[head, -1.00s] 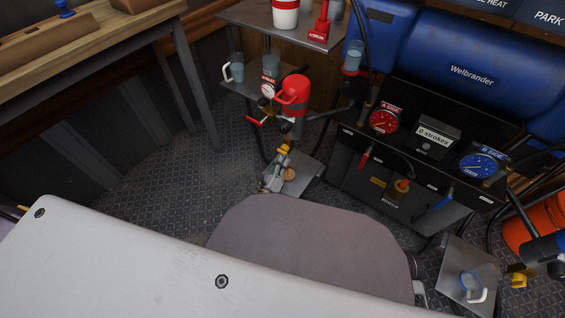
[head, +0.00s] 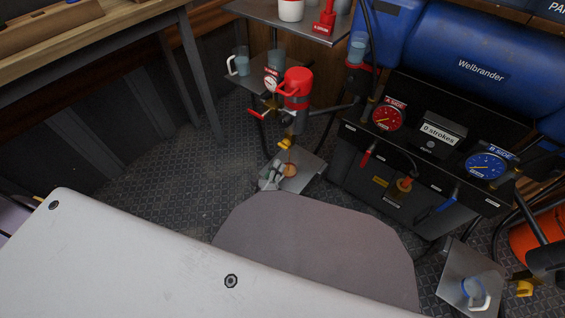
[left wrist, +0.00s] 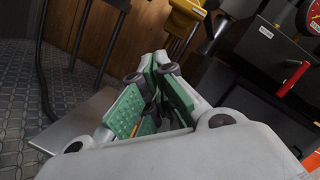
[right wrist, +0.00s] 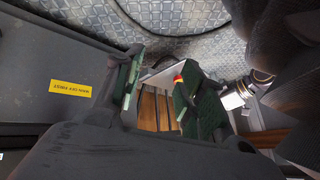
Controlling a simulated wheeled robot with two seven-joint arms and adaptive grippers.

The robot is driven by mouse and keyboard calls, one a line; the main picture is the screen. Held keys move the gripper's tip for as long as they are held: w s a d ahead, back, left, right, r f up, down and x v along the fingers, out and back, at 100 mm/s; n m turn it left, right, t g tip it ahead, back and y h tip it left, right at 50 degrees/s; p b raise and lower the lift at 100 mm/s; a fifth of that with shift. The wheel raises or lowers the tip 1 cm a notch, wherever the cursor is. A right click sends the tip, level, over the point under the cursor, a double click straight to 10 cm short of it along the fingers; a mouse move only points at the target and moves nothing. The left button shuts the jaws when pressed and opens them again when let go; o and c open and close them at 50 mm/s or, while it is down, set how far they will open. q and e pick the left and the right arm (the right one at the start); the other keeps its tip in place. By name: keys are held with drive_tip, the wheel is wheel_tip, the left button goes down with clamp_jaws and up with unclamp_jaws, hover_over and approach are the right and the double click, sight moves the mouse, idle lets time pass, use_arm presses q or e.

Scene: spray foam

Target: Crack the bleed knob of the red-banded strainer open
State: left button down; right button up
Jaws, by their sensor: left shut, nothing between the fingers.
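The red-banded strainer (head: 298,102) stands upright on its stand, with a red cap and handle on top. Its yellow bleed knob (head: 285,143) sits at the bottom, above a small metal tray. My left gripper (head: 272,176) is below the knob near the tray, apart from it. In the left wrist view the green-padded fingers (left wrist: 157,95) are shut and empty, and the yellow knob (left wrist: 187,14) is beyond them at the top. My right gripper (right wrist: 158,92) shows only in its wrist view, its fingers apart with nothing clearly held.
The small tray (head: 312,163) holds a brown disc (head: 290,170). The gauge panel (head: 430,150) with a red gauge and a blue gauge stands to the right. Another tray (head: 453,284) with a cup lies lower right, near another yellow knob (head: 524,289). Cups stand on a shelf behind.

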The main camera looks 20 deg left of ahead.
use_arm(q)
drive_tip(key=a+p+v, duration=0.1)
drive_tip(key=v, duration=0.6)
drive_tip(key=shift+f, duration=0.3)
use_arm(e)
wheel_tip(320, 180, up, 3)
drive_tip(key=shift+d+r+g, duration=0.1)
drive_tip(key=shift+d+g, duration=0.05)
drive_tip(key=shift+g, duration=0.15)
use_arm(q)
drive_tip(key=shift+w, duration=0.1)
